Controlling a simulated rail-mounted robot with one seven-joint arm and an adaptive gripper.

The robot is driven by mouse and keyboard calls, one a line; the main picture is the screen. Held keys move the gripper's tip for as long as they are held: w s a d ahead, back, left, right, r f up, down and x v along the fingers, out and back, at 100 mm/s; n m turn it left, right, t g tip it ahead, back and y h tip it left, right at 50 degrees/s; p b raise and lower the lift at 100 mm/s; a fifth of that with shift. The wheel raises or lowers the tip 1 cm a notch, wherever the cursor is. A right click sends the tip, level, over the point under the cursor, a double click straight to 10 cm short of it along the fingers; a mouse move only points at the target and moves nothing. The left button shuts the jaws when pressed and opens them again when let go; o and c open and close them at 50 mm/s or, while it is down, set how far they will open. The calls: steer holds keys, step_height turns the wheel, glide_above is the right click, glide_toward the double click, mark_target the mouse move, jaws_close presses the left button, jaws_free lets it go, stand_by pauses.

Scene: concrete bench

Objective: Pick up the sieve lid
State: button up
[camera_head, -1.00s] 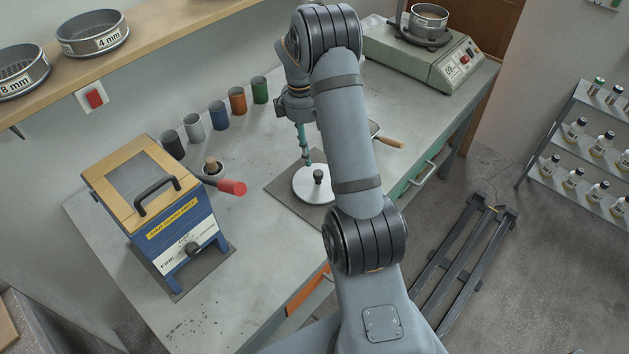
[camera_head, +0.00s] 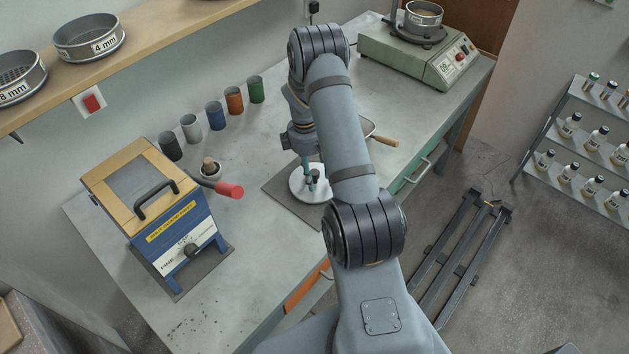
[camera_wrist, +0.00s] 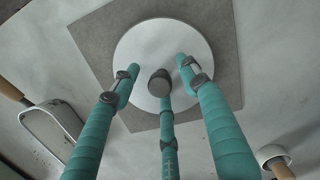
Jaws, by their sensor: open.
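The sieve lid is a round pale disc with a dark knob in its middle. It lies flat on a grey square mat on the bench; the head view shows the lid (camera_head: 299,186) partly behind my arm, and the wrist view shows it whole (camera_wrist: 137,45). My gripper (camera_wrist: 160,75) has several teal fingers, spread open around the knob (camera_wrist: 160,83) from above. The fingers look apart from the knob, and nothing is held. In the head view my gripper (camera_head: 310,181) is just over the lid; contact cannot be told there.
Several coloured cups (camera_head: 214,115) line the back. A wooden-handled tool (camera_head: 383,141) lies right of the mat (camera_head: 280,196). A shaker (camera_head: 425,55) stands far right.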

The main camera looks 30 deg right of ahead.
steer(key=shift+c, duration=0.7)
jaws_close()
